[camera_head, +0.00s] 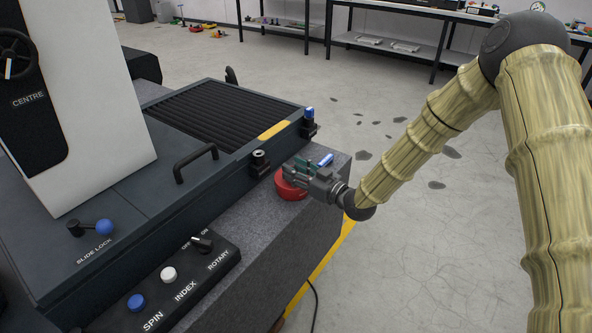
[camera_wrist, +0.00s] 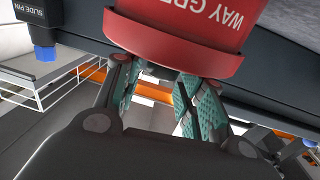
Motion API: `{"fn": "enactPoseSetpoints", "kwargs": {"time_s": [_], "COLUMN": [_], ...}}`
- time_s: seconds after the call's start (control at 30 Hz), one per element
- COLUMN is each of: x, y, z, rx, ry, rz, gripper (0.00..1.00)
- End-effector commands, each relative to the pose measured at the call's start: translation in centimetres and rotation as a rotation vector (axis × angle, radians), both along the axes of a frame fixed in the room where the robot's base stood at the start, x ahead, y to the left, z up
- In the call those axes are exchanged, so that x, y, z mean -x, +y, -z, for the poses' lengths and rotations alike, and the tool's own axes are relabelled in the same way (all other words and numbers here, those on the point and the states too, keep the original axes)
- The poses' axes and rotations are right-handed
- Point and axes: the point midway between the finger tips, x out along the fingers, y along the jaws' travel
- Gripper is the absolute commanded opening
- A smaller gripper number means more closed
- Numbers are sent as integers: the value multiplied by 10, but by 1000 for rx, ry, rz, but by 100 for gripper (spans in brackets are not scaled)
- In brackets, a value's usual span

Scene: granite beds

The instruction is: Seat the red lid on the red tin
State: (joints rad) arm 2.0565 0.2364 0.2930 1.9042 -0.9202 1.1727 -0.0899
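The red tin (camera_wrist: 190,14) shows in the wrist view, upside down, with white lettering on its side. A wider red band, which looks like the red lid (camera_wrist: 170,45), sits against its end with no visible gap; whether it is fully seated I cannot tell. In the head view the red shape (camera_head: 291,190) stands on the granite ledge, partly covered by my gripper (camera_head: 297,169). In the wrist view my gripper (camera_wrist: 160,75) has its teal finger pads apart, their tips partly hidden behind the red band.
The granite ledge (camera_head: 235,218) is narrow, with its edge just right of the tin. A black post (camera_head: 260,162) and a blue-topped pin (camera_head: 309,120) stand close by. A blue object (camera_head: 325,160) lies behind my gripper. The control panel (camera_head: 175,285) is nearer.

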Motion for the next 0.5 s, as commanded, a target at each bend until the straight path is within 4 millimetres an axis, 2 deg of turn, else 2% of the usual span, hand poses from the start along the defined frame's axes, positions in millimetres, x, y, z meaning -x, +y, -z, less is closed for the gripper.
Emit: {"fn": "enactPoseSetpoints", "kwargs": {"time_s": [0.37, 0.5], "x": [1, 7], "y": [-1, -9], "z": [0, 0], "rx": [0, 0], "ry": [0, 0], "rz": [0, 1], "gripper": [52, 52]}}
